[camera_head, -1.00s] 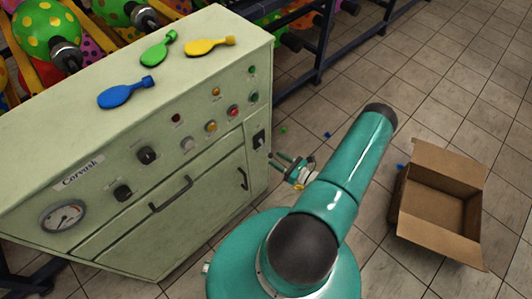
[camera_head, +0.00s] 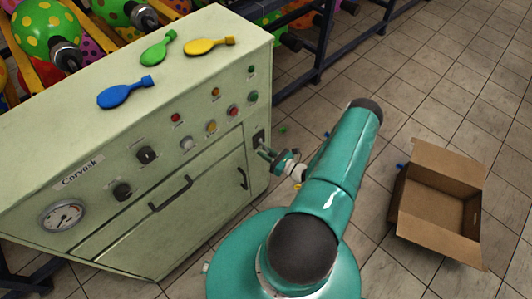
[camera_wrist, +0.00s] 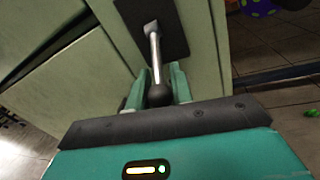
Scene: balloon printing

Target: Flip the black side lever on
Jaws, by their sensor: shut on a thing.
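The black side lever shows in the wrist view as a silver shaft with a black ball knob (camera_wrist: 159,95), rising from a dark plate (camera_wrist: 165,28). In the head view my gripper (camera_head: 266,152) is up against the lever plate and hides most of the lever. I cannot tell exactly how far the lever is tilted.
The pale green machine (camera_head: 110,225) carries blue (camera_head: 120,94), green (camera_head: 157,50) and yellow (camera_head: 208,46) flat balloons on top. Its front has knobs, lamps and a gauge (camera_head: 62,217). An open cardboard box (camera_head: 435,205) stands on the tiled floor at right.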

